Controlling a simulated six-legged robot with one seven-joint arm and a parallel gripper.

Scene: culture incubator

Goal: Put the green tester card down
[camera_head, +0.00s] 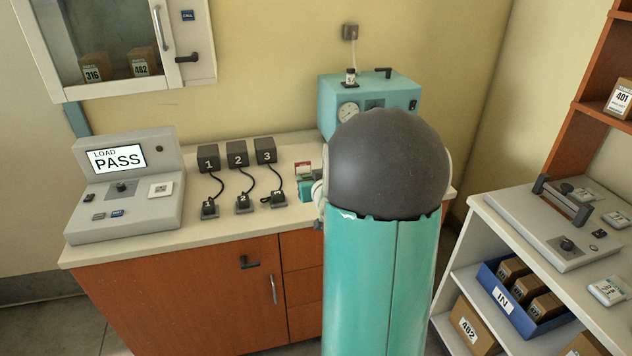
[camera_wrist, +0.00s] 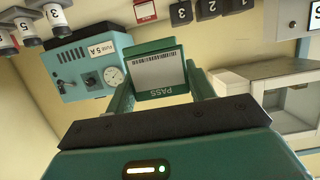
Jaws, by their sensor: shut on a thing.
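In the wrist view, the green tester card (camera_wrist: 161,72), with a white label and the word PASS, is held between the two fingers of my gripper (camera_wrist: 161,80). My gripper is shut on it. A red and white card (camera_wrist: 145,11) shows beyond it at the top of the wrist view. In the head view my arm hides most of the gripper, and I cannot tell the green card apart there. The red and white card (camera_head: 303,168) shows just left of my arm, over the counter.
The counter (camera_head: 235,222) holds a grey tester (camera_head: 128,217) whose screen reads LOAD PASS, and dark blocks numbered 1, 2 and 3 (camera_head: 237,155) with cables. A teal gauge machine (camera_head: 400,96) stands behind my arm. A shelf (camera_head: 478,222) with a blue IN bin (camera_head: 493,288) stands right.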

